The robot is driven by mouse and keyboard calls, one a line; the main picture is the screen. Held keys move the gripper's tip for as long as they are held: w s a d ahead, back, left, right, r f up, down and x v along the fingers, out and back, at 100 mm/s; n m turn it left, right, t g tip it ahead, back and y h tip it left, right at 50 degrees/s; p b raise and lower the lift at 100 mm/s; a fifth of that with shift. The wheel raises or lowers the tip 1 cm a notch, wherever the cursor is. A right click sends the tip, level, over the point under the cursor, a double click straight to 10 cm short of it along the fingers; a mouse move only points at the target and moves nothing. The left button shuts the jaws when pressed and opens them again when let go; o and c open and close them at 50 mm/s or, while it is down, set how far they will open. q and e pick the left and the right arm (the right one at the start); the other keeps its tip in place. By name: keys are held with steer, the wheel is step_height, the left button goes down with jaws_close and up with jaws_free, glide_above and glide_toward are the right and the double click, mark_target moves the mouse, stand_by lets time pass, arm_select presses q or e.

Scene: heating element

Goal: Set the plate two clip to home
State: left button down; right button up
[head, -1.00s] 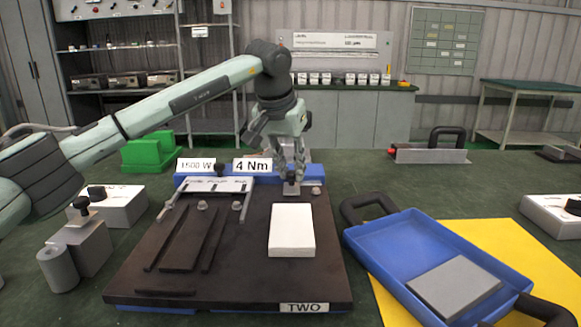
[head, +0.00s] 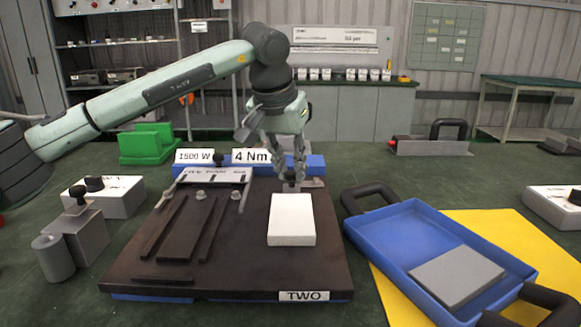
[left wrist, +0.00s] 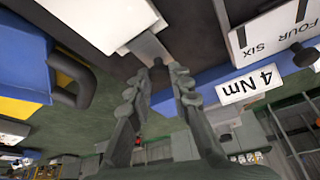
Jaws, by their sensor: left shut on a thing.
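The dark plate (head: 240,270) labelled TWO lies on a blue base on the green bench. A small grey clip (left wrist: 150,46) with a dark knob (left wrist: 158,63) is at the plate's back edge, close behind a white block (head: 291,220). My left gripper (head: 292,180) points down at the clip, with its fingers closed around the knob; its fingers also fill the middle of the left wrist view (left wrist: 160,80). The fingers hide much of the clip in the head view. My right gripper is in neither view.
A slotted metal bracket (head: 212,175) and dark strips lie on the plate's left. Signs "1500 W" (head: 194,156) and "4 Nm" (head: 251,156) stand behind. A blue tray (head: 400,250) with a grey slab is at right. Grey blocks stand at left.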

arm_select(q)
steer(key=c, duration=1.4)
jaws_free()
steer(key=shift+s, duration=0.2)
steer(key=shift+o, duration=0.2)
steer(key=v, duration=1.2)
